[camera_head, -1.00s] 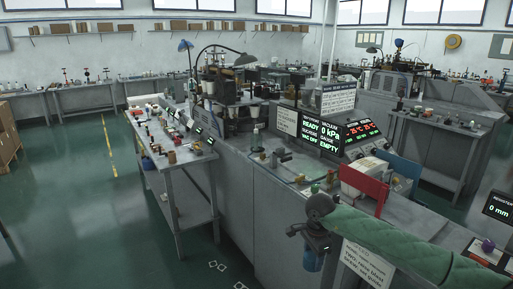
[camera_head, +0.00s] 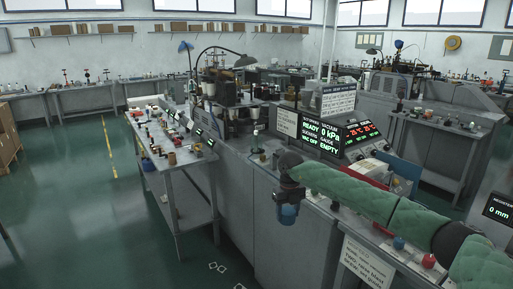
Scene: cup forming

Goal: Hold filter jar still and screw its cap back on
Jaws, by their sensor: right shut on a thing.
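My right gripper (camera_head: 289,194) hangs at the end of the green-sleeved arm, in front of the grey bench's side. It is shut on a small blue jar-like cylinder (camera_head: 288,214), which looks like the filter jar and hangs roughly upright below the fingers. The fingers hide its upper part. I cannot tell a separate cap at this size. My left gripper is not in view.
The grey bench carries a lit vacuum panel (camera_head: 322,135) reading READY, 0 kPa, VAC OFF, EMPTY. A red knob (camera_head: 429,261) and a blue knob (camera_head: 398,243) stand near its front edge. A side table (camera_head: 192,161) with small parts stands left. The green floor is open further left.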

